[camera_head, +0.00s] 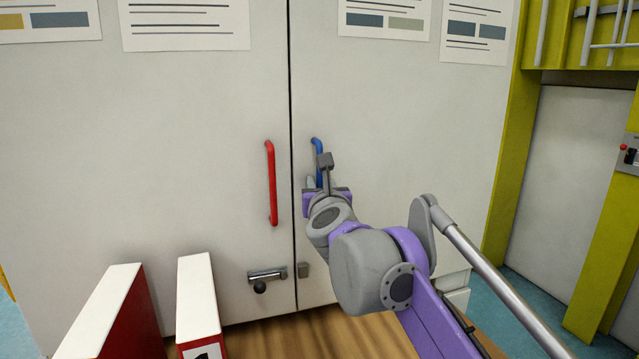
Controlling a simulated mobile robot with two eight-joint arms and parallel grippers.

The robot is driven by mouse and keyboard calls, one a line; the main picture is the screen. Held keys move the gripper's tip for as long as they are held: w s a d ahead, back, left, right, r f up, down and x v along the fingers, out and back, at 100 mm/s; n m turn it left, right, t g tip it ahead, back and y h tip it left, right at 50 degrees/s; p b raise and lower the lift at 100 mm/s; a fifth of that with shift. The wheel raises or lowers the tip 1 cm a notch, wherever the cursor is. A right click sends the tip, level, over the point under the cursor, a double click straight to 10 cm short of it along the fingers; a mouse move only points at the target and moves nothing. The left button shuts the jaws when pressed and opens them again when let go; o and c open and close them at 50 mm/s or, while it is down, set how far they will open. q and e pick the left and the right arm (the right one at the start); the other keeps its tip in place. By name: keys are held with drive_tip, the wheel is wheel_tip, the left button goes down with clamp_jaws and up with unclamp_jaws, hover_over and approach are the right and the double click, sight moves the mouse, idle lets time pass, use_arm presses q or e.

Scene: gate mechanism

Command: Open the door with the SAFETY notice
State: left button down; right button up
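A pale cabinet has a left door (150,160) and a right door (420,130) that meet at a dark vertical seam. Notices are on both doors, but their tops are cut off and no SAFETY heading is readable. The left door has a red bar handle (272,183). The right door has a blue bar handle (317,147), its lower part hidden by my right gripper (320,180). That gripper is at the blue handle; its fingers are mostly hidden, so grip is unclear. A metal bolt (267,274) on the left door stops short of the seam. My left gripper is out of view.
A small catch block (304,270) is on the right door beside the seam. Two red-and-white blocks (200,295) (110,310) stand at the lower left. A yellow-green frame (515,130) and a control box (630,152) are at the right.

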clamp_jaws()
idle(1.3)
